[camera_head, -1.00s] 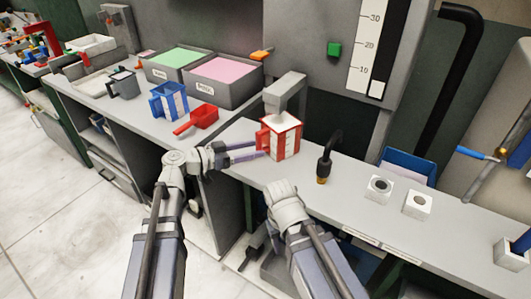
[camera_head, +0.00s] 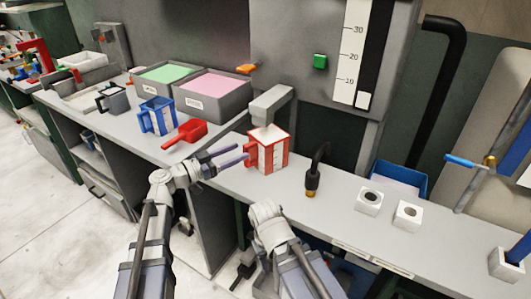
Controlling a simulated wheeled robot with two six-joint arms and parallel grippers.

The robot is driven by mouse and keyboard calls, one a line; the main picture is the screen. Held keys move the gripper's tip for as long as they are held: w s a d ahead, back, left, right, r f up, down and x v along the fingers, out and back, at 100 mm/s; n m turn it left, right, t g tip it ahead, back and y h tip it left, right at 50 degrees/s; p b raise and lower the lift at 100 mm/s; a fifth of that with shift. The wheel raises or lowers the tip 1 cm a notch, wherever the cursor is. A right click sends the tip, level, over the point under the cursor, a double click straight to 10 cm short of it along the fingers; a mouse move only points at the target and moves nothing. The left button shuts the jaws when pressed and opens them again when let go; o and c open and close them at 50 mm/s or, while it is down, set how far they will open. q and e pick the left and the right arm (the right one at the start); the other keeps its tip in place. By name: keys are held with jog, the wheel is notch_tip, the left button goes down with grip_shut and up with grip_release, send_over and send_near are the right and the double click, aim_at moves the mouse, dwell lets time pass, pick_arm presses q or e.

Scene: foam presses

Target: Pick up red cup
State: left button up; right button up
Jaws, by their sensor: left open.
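The red cup (camera_head: 275,155) is a square red jug with a white scale panel and a handle on its left. It stands upright on the grey counter, under a grey spout. My left gripper (camera_head: 242,154) is open and empty. Its two fingers point right at the cup's handle, with the tips close to it. I cannot tell whether they touch it. My right arm ends in the lower middle, below the counter edge, and its fingers do not show.
A red scoop (camera_head: 184,134), a blue jug (camera_head: 157,116) and a grey jug (camera_head: 113,101) stand left of the cup. Behind them are bins of green (camera_head: 166,73) and pink (camera_head: 215,86) material. A black hose nozzle (camera_head: 312,180) stands close on the right, before two white blocks.

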aim_at(244, 149)
pick_arm(q)
jog(key=x, duration=0.4)
grip_shut()
dwell(0.4)
